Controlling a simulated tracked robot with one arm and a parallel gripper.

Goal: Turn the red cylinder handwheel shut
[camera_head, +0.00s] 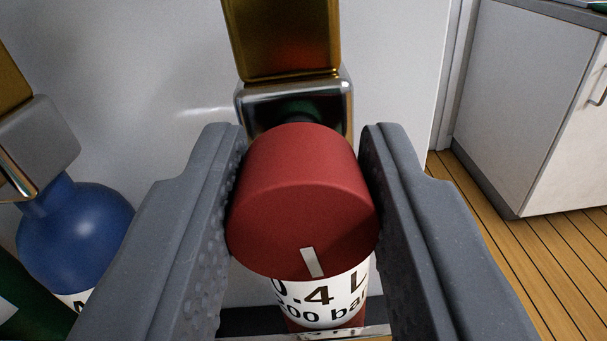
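The red handwheel (300,205) is a round knob with a short white mark low on its face, a little right of its middle. It is in the centre of the view, in front of a red cylinder with a white label (322,300) reading "0.4 L". My gripper (304,170) has one grey finger on each side of the handwheel. Both fingers' inner pads appear to touch or nearly touch its sides. The handwheel hides most of the cylinder and part of the valve block (340,100) behind it.
A gold block (283,38) rises above the valve. A blue cylinder (75,235) with a metal valve (45,145) stands at the left, with a dark green one (25,305) nearer. A white panel is behind. A cabinet (530,110) and wooden floor are at the right.

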